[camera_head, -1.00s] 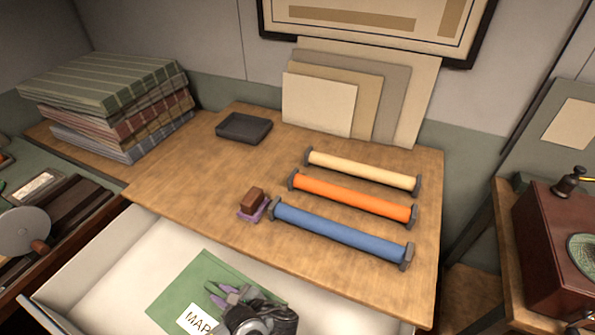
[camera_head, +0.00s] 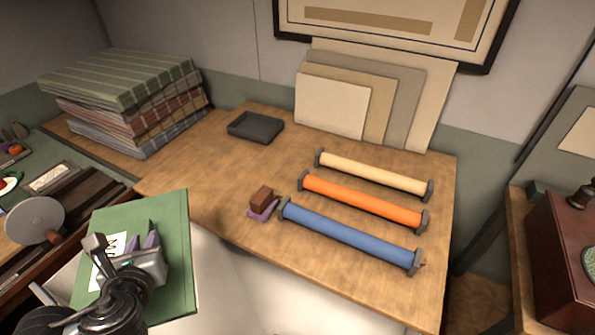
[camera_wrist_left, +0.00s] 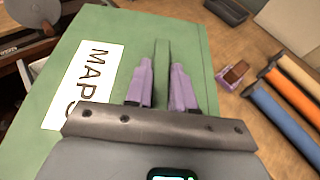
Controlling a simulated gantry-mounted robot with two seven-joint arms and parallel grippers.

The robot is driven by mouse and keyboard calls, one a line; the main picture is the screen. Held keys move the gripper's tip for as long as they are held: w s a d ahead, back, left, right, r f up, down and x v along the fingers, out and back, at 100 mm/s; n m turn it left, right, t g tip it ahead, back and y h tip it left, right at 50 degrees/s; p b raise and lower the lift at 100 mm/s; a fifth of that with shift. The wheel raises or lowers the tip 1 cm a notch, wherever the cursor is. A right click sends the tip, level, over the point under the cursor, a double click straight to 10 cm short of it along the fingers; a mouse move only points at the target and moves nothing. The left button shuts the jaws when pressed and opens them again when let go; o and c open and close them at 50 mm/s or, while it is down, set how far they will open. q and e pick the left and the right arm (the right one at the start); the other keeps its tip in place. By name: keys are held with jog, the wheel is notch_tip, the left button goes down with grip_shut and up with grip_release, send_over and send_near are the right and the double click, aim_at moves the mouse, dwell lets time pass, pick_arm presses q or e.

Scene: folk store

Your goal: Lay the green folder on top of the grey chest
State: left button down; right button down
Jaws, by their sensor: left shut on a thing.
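The green folder (camera_head: 172,212) has a white label, which reads MAPS in the left wrist view (camera_wrist_left: 85,85). My left gripper (camera_head: 148,240) is shut on a raised green strip of the folder, between its purple fingertips (camera_wrist_left: 161,82). The folder is over the left part of an open pale drawer (camera_head: 245,285), and its far edge overlaps the tabletop's front left corner in the picture. The drawer belongs to a wooden-topped piece (camera_head: 200,165); whether this is the grey chest, I cannot tell. My right gripper is not in view.
On the wooden top are blue (camera_head: 345,235), orange (camera_head: 360,200) and cream (camera_head: 375,174) rolls, a brown-and-purple stamp (camera_head: 262,200) and a dark tray (camera_head: 256,127). The top's middle left is clear.

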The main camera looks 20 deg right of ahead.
aim_at(141, 242)
pick_arm(q)
jog(key=shift+w+a+r+h, duration=0.1)
jog(key=shift+a+r+h, duration=0.1)
jog(key=shift+r, duration=0.4)
jog(key=shift+w+a+r+h, duration=0.1)
jog(key=shift+r+h, duration=0.1)
jog(key=shift+r, duration=0.35)
jog(key=shift+a+r+m, duration=0.15)
jog(key=shift+r+m, duration=0.05)
jog(key=shift+m, duration=0.1)
jog(key=shift+a+r, duration=0.1)
jog(key=shift+a, duration=0.3)
jog(key=shift+w+d+r, duration=0.1)
jog(key=shift+d+r, duration=0.15)
jog(key=shift+d, duration=0.35)
jog(key=shift+a, duration=0.15)
